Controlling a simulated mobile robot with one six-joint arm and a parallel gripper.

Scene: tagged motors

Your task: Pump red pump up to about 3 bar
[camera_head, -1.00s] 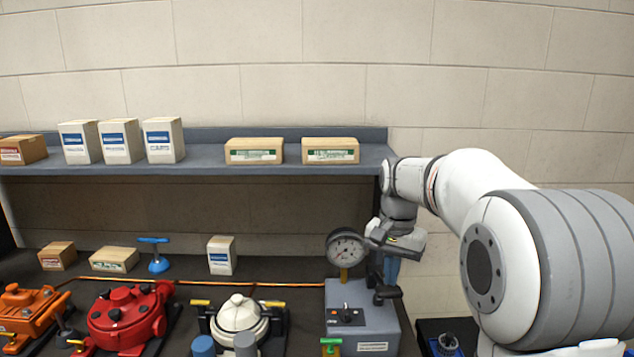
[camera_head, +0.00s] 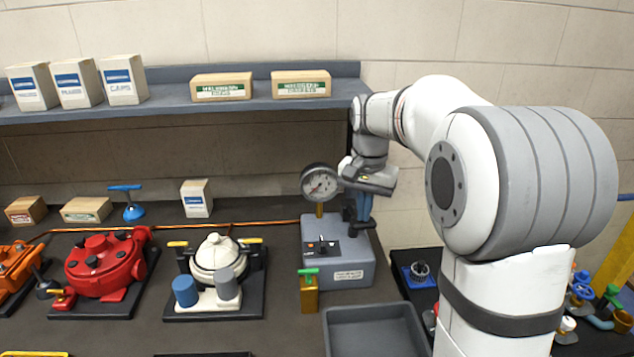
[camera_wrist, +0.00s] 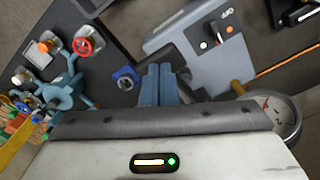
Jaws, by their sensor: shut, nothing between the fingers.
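The red pump (camera_head: 103,265) sits on a black base at the left of the bench in the head view. A grey control box (camera_head: 350,268) stands right of it, with a switch panel and a round gauge (camera_head: 319,183) above; the reading is too small to tell. The gauge also shows, partly cut, in the wrist view (camera_wrist: 285,118). My gripper (camera_head: 363,220) points down at the box's back right, with its blue fingers together and empty. In the wrist view the fingers (camera_wrist: 158,72) are beside the grey box (camera_wrist: 165,32); contact with the dark handle there cannot be told.
A white pump (camera_head: 216,254) stands between the red pump and the box; an orange pump (camera_head: 12,268) is at the far left. A grey tray (camera_head: 375,332) lies in front. A shelf (camera_head: 230,108) with cartons runs above the bench. Colored valves (camera_head: 590,300) are at the right.

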